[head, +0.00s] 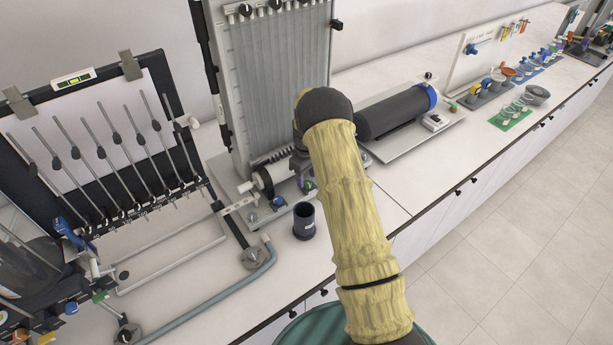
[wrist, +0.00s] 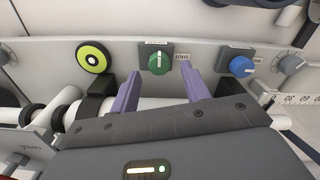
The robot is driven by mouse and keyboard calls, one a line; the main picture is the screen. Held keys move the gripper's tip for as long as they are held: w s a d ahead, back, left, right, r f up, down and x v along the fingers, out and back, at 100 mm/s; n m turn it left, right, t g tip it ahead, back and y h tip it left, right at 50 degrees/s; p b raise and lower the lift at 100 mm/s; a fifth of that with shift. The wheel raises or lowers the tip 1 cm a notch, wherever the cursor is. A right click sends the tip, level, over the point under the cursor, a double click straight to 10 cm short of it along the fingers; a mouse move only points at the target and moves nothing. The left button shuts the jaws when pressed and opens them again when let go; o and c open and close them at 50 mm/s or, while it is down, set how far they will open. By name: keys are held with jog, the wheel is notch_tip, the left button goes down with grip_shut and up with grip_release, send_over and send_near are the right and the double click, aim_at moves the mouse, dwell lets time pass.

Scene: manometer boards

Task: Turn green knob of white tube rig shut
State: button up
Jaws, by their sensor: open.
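In the wrist view a green knob (wrist: 158,63) sits on a dark square plate on a pale panel. A white line on the knob runs roughly up and down in the picture. A small label reading "SHUT" (wrist: 183,60) is just right of the plate. My gripper (wrist: 160,71) is open, its two purple fingers on either side of the knob and apart from it; contact is not visible.
A blue knob (wrist: 241,66) is right of the green one, and a yellow-green disc (wrist: 93,57) is left. In the head view a dark cup (head: 304,222) stands in front of the board. A slanted tube rack (head: 110,150) is at left, a dark cylinder (head: 393,112) at right.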

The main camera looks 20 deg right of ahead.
jog(key=shift+f, duration=1.05)
jog(key=shift+c, duration=0.3)
jog(key=c, duration=0.9)
